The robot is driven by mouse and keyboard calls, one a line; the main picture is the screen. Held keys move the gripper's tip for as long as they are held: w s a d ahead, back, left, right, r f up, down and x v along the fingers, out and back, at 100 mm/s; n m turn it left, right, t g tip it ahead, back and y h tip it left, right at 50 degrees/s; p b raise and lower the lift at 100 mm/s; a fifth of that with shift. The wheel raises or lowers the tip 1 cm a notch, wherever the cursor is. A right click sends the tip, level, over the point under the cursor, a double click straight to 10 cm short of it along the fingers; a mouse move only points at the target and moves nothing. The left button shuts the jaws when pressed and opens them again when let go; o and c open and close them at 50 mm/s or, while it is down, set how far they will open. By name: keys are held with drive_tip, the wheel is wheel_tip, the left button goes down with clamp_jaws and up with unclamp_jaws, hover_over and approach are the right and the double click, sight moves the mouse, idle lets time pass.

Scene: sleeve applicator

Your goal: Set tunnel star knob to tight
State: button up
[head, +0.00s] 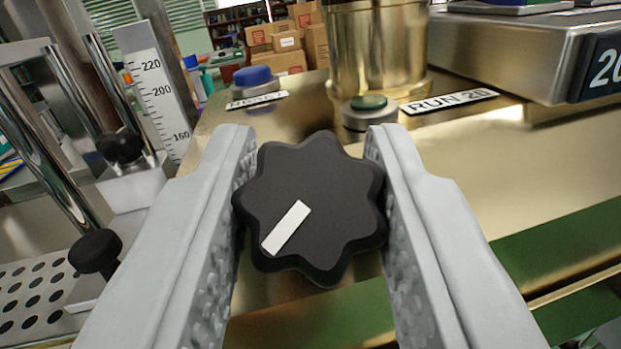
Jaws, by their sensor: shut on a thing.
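The tunnel star knob (325,205) is black and star-shaped, in the middle of the head view. A white pointer mark (286,228) on its face runs toward the lower left. My gripper (312,195) has one grey finger on each side of the knob, shut on its lobes. The knob's shaft and any tight or loose marking are hidden or not in view.
A green button (369,103) beside a RUN 20 label (449,101) and a blue button (252,77) sit on the brass-coloured surface behind. A height scale (157,88) and black clamp knobs (95,251) stand at left. A metal box (510,50) is at upper right.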

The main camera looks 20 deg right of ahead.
drive_tip(key=shift+r+m+h, duration=0.1)
drive_tip(key=shift+m+h, duration=0.2)
idle(0.4)
drive_tip(key=o, duration=1)
drive_tip(key=shift+c, duration=0.2)
drive_tip(key=v, duration=1.7)
drive_tip(key=shift+s, duration=0.25)
